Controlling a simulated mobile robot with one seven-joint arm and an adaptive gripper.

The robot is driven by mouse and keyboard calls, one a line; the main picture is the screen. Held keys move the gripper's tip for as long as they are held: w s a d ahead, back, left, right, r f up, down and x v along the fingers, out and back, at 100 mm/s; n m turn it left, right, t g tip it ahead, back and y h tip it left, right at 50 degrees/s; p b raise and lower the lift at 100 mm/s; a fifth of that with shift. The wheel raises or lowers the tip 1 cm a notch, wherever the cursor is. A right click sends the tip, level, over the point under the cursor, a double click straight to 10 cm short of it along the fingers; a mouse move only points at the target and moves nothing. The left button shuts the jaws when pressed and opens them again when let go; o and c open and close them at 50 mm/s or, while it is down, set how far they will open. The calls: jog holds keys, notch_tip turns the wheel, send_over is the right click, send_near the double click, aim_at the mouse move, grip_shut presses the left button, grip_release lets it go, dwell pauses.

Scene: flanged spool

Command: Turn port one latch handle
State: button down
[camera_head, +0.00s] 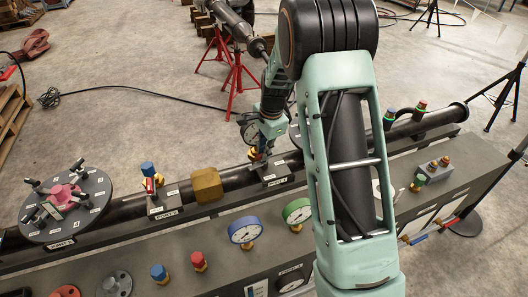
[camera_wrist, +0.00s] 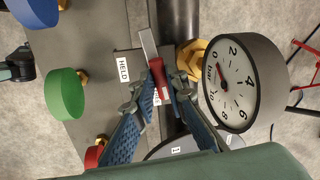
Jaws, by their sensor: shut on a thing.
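My gripper (camera_head: 258,160) reaches down to the port one block (camera_head: 276,174) on the dark pipe. In the wrist view, my gripper (camera_wrist: 163,88) has its two blue ribbed fingers closed around the red grip of the latch handle (camera_wrist: 158,72). A flat metal bar (camera_wrist: 148,43) extends from the red grip toward the top of the picture. A white HELD label (camera_wrist: 122,69) lies just left of the handle. The port label is partly hidden behind the fingers. In the head view my gripper hides most of the handle.
A white-faced gauge (camera_wrist: 230,84) and brass nut (camera_wrist: 190,58) stand close right of the fingers in the wrist view. In the head view, port two (camera_head: 165,205), a brass block (camera_head: 207,185), a blue gauge (camera_head: 245,231) and a green gauge (camera_head: 297,211) are nearby.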

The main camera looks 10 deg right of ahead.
jog(key=c, duration=1.9)
grip_release()
jog(key=shift+c, duration=0.2)
jog(key=shift+r, duration=0.1)
notch_tip(320, 180, up, 12)
jog(key=s, duration=0.2)
jog(key=shift+d, duration=0.45)
